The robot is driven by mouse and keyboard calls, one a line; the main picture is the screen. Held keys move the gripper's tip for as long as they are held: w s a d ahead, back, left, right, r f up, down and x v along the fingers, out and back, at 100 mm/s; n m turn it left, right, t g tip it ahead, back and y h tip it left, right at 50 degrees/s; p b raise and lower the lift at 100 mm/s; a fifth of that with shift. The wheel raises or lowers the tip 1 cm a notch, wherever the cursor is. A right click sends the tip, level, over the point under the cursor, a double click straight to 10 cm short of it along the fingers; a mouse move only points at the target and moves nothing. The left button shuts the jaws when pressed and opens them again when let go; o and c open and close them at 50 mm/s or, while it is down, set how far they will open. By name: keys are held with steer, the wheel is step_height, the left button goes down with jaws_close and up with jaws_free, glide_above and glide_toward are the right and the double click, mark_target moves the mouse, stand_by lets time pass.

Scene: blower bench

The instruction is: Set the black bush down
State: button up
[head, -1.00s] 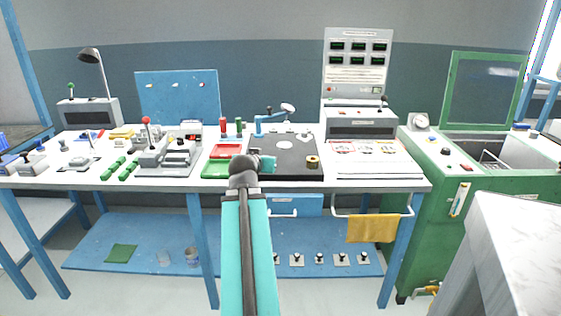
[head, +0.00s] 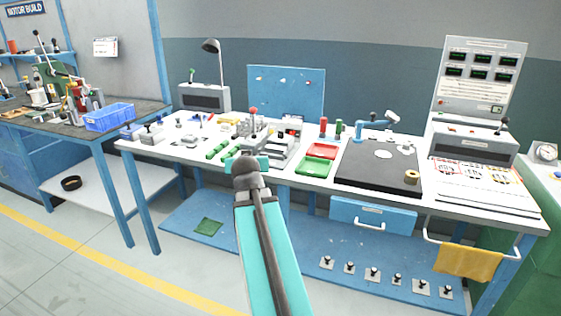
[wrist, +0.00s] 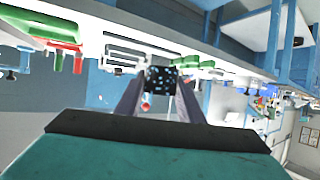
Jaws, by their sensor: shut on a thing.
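My gripper (head: 250,163) is in front of the white bench (head: 330,187), near the green bars in the picture. In the wrist view my gripper (wrist: 158,98) has its two fingers closed on a small black block-like piece with pale blue specks, which I take to be the black bush (wrist: 161,79). In the head view the held piece is hidden by my gripper and wrist. I cannot see it touching any surface.
The bench holds green and red trays (head: 316,166), a black plate (head: 375,178) with a brass ring (head: 411,177), and clamping fixtures. At left, a dark-topped bench carries a blue bin (head: 109,117). A black ring (head: 71,183) lies on its lower shelf.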

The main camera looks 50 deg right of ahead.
steer(key=w+a+n+t+y, duration=0.1)
steer(key=w+a, duration=0.4)
steer(key=a, duration=0.9)
steer(key=w+a+n+t+y, duration=0.1)
steer(key=w+a+n+y, duration=0.3)
steer(key=a, duration=1.1)
steer(key=w+a+n+t+y, duration=0.1)
steer(key=w+a+n+y, duration=0.2)
steer(key=a, duration=1.2)
steer(key=w, duration=0.3)
steer(key=shift+w+r+t+y, duration=0.4)
